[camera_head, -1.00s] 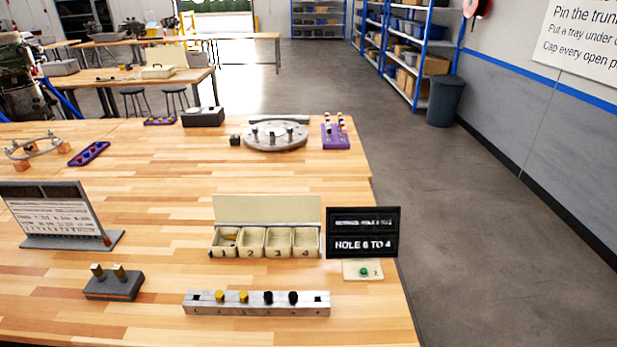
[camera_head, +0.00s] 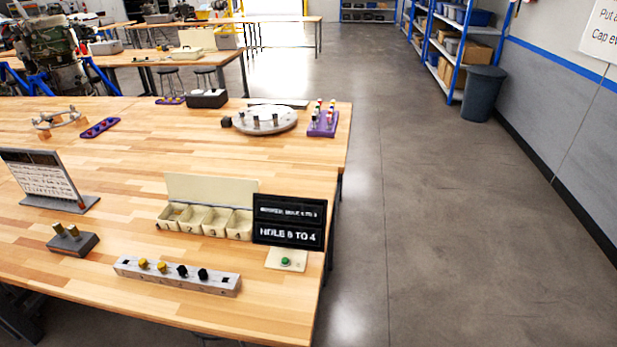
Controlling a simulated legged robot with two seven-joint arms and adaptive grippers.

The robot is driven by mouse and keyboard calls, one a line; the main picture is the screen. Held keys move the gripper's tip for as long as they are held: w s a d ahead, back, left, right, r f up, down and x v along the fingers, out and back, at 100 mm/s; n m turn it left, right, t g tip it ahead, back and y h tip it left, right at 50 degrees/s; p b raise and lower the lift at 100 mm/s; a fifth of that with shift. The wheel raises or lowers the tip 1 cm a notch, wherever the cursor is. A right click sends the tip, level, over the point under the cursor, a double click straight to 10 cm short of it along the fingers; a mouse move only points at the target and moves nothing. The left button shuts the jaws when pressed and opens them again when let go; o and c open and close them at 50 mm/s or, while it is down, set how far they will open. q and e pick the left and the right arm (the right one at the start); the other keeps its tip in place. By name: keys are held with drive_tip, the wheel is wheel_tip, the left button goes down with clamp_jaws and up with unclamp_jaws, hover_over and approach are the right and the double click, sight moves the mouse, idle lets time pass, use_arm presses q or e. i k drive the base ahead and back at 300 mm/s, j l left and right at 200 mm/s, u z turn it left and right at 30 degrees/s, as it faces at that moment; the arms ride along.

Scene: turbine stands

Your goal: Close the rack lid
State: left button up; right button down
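The rack is a cream box (camera_head: 207,222) with numbered compartments in a row, standing near the right part of the wooden table. Its cream lid (camera_head: 212,189) stands upright at the back edge, so the rack is open. The leftmost compartment seems to hold something small; the others look empty. Neither of my grippers shows in the view.
A black sign (camera_head: 289,222) reading "HOLE 6 TO 4" stands right of the rack. A cream plate with a green button (camera_head: 286,261) lies before it. A metal bar with yellow and black plugs (camera_head: 178,276) lies in front. Open floor (camera_head: 440,230) extends right of the table.

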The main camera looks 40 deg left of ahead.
sight(216, 190)
drive_tip(key=i+l, duration=0.35)
drive_tip(key=i, duration=0.2)
drive_tip(key=i+l+u, duration=0.15)
drive_tip(key=i+l, duration=0.15)
drive_tip(key=i, duration=0.3)
drive_tip(key=i+j+u, duration=0.15)
drive_tip(key=i+u, duration=0.35)
drive_tip(key=i, duration=0.15)
drive_tip(key=i+l+u, duration=0.1)
drive_tip(key=i+u, duration=0.35)
drive_tip(key=i, duration=0.15)
drive_tip(key=i+l+u, duration=0.35)
drive_tip(key=i+u, duration=0.15)
drive_tip(key=i, duration=0.15)
drive_tip(key=i+l+u, duration=0.15)
drive_tip(key=u, duration=0.35)
drive_tip(key=i+l+u, duration=0.3)
drive_tip(key=u, duration=0.15)
drive_tip(key=i+l+u, duration=0.2)
drive_tip(key=l+u, duration=0.15)
drive_tip(key=u, duration=0.15)
drive_tip(key=i+l+u, duration=0.15)
drive_tip(key=l+u, duration=0.2)
drive_tip(key=u, duration=0.15)
drive_tip(key=l+u, duration=0.45)
drive_tip(key=i+l+u, duration=0.1)
drive_tip(key=l+u, duration=0.45)
drive_tip(key=u, duration=0.15)
drive_tip(key=l+u, duration=0.35)
